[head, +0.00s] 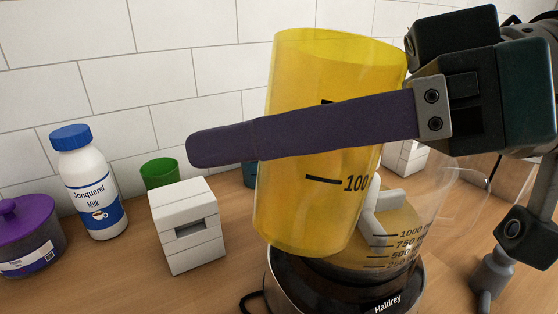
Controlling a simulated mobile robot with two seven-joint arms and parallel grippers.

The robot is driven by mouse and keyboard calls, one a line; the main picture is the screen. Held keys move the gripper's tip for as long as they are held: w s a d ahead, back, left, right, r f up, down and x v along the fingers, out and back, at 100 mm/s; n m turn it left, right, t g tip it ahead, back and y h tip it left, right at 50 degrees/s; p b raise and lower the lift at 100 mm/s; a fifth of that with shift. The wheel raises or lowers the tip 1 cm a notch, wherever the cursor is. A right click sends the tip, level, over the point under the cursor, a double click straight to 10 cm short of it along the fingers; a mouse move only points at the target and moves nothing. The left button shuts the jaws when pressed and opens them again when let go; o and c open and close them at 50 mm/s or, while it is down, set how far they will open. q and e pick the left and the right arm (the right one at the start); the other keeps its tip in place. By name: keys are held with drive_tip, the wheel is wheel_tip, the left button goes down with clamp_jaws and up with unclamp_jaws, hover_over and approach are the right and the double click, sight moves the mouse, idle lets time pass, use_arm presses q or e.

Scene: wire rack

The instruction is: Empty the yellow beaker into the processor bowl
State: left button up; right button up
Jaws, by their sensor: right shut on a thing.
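The yellow beaker (315,205) is see-through, with a "100" mark on its side. My right gripper (225,146) comes in from the right, and its long purple finger lies across the front of the beaker; the gripper is shut on it. The other finger is hidden behind the beaker. The beaker is slightly tilted, its top leaning right. It is in front of and partly covers the clear processor bowl (405,254), which has volume marks and a white part inside. The bowl sits on a dark base labelled "Haldrey" (388,300). I cannot tell what the beaker contains. My left gripper is not in view.
A milk bottle with a blue cap (92,185), a purple lidded pot (28,238), a green cup (160,172) and a white slotted box (188,225) stand on the wooden counter (130,285) at left. A tiled wall (130,70) is behind. The front-left counter is clear.

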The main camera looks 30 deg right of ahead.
sight(291, 37)
wheel_tip(291, 37, up, 5)
drive_tip(key=n+h+p, duration=0.1)
drive_tip(key=n+p, duration=0.1)
drive_tip(key=p, duration=0.4)
drive_tip(key=shift+h+p, duration=0.3)
drive_tip(key=shift+p, duration=0.05)
drive_tip(key=shift+n, duration=0.3)
drive_tip(key=shift+f, duration=0.1)
drive_tip(key=shift+w+d, duration=0.1)
drive_tip(key=shift+d, duration=0.05)
drive_tip(key=d+r, duration=0.1)
drive_tip(key=d, duration=0.1)
drive_tip(key=d+r, duration=0.1)
drive_tip(key=r, duration=0.1)
drive_tip(key=shift+w+d+r, duration=0.15)
drive_tip(key=shift+w+d, duration=0.25)
drive_tip(key=s+d+r+p, duration=0.1)
drive_tip(key=r+p, duration=1.6)
drive_tip(key=d+r+n+g+p, duration=0.1)
drive_tip(key=d+r+p, duration=0.1)
drive_tip(key=r+p, duration=1.5)
drive_tip(key=shift+s+r+n+y, duration=0.3)
drive_tip(key=shift+s+r+y, duration=0.1)
drive_tip(key=shift+r, duration=0.25)
